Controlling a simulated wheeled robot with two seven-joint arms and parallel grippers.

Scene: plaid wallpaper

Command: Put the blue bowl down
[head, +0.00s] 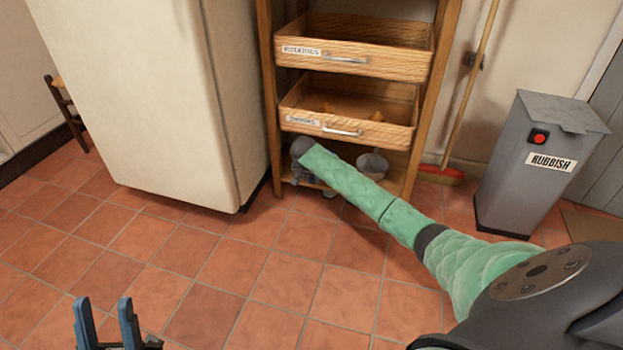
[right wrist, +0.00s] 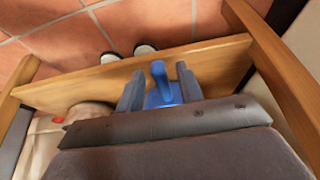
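My right arm (head: 350,185), in a green sleeve, reaches to the low shelf; its gripper is hidden from the head view. In the right wrist view my right gripper (right wrist: 159,88) has its two fingers apart. A blue piece (right wrist: 159,76), apparently part of the blue bowl, shows between them, with gaps beside its upper end. The rest of the bowl is hidden by the gripper. My left gripper (head: 105,320) is open and empty over the floor at the bottom left of the head view.
The bottom shelf board (right wrist: 215,57) lies under two drawers: upper (head: 390,62) and lower (head: 380,134). A pale fridge (head: 150,90) stands left, a rubbish bin (head: 530,165) right. A grey pot (head: 372,164) sits on the shelf. The tiled floor (head: 180,260) is clear.

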